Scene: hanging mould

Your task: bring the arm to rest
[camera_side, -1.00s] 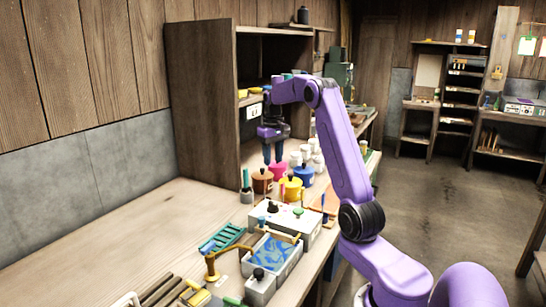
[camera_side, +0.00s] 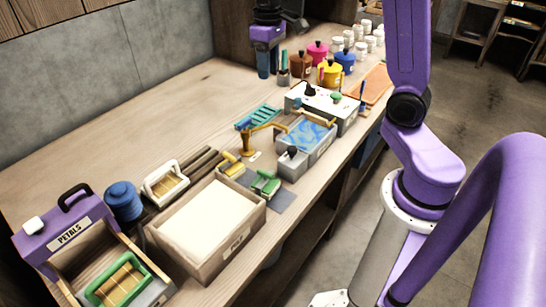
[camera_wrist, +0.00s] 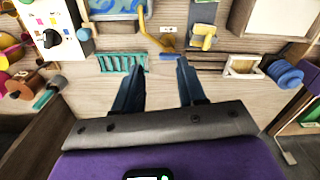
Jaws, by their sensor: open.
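My gripper (camera_side: 267,74) hangs fingers down over the wooden bench, just left of the brush holder in the side view. Its upper part is cut off by the top edge. In the wrist view my gripper (camera_wrist: 157,68) shows two dark blue fingers spread apart with nothing between them. Beyond the fingertips lie a teal slotted rack (camera_wrist: 122,63) and bare bench top. Whether the fingertips touch the bench cannot be told, but they look clear of it.
Brown pot (camera_side: 301,66), pink pot (camera_side: 318,52) and yellow pot (camera_side: 330,74) stand close to my gripper. A blue-patterned basin (camera_side: 309,135), a wooden tray (camera_side: 235,241) and a PETALS box (camera_side: 72,235) are nearer. Bare bench (camera_side: 170,110) lies left.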

